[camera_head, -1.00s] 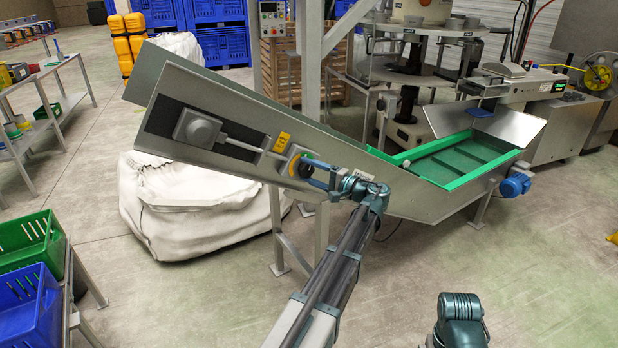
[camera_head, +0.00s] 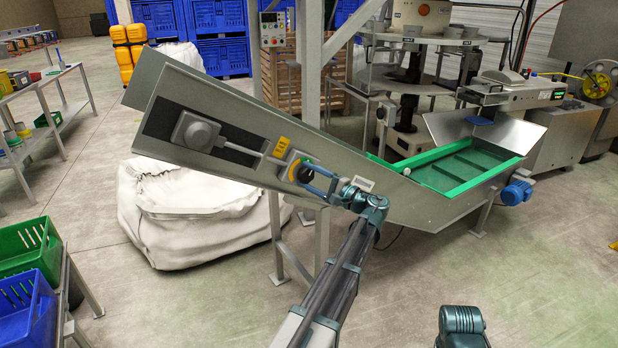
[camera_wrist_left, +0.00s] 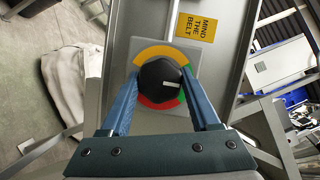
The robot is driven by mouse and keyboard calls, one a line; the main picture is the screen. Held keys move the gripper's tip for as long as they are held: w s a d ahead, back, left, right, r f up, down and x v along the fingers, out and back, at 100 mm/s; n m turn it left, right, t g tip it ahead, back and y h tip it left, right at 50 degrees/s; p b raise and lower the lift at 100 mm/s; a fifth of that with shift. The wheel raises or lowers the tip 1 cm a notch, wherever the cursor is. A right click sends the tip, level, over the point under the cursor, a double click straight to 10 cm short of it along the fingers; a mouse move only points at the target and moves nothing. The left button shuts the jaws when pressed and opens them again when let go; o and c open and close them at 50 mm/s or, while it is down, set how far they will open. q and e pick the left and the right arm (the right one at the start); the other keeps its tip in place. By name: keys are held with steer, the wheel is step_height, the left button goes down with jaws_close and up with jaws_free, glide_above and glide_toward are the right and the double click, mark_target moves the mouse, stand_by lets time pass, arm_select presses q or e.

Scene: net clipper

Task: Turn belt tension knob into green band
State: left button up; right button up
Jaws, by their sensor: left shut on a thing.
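The belt tension knob (camera_wrist_left: 157,86) is black with a white pointer mark, on a pale plate on the conveyor's side. A coloured ring surrounds it: yellow band (camera_wrist_left: 165,51) at top, green band (camera_wrist_left: 187,84) at right, red band (camera_wrist_left: 160,105) below. The white mark points right, towards the green band, which a finger partly hides. My left gripper (camera_wrist_left: 161,84) is shut on the knob, one blue finger on each side. In the head view the left gripper (camera_head: 306,174) covers part of the knob. My right gripper is not in view; only part of that arm shows.
The inclined conveyor (camera_head: 400,200) fills the middle, with a yellow "Mind the belt" label (camera_wrist_left: 196,28) near the knob. A white bulk bag (camera_head: 190,215) sits beneath it. Green (camera_head: 28,250) and blue (camera_head: 25,315) crates stand at lower left. Floor at lower right is clear.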

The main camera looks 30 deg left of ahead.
arm_select(q)
steer(key=o, duration=1.4)
steer(key=shift+c, duration=0.2)
steer(key=s+d+f+b, duration=0.1)
steer(key=d, duration=1.2)
steer(key=shift+s+d+f+b, duration=0.2)
steer(key=shift+d+f+b, duration=0.15)
steer(key=shift+f, duration=0.05)
steer(key=a, duration=0.4)
steer(key=w+a+r+p, duration=0.1)
steer(key=a, duration=0.8)
steer(key=shift+w+a+r+p, duration=0.25)
steer(key=shift+a+r+p, duration=0.1)
steer(key=shift+d, duration=0.1)
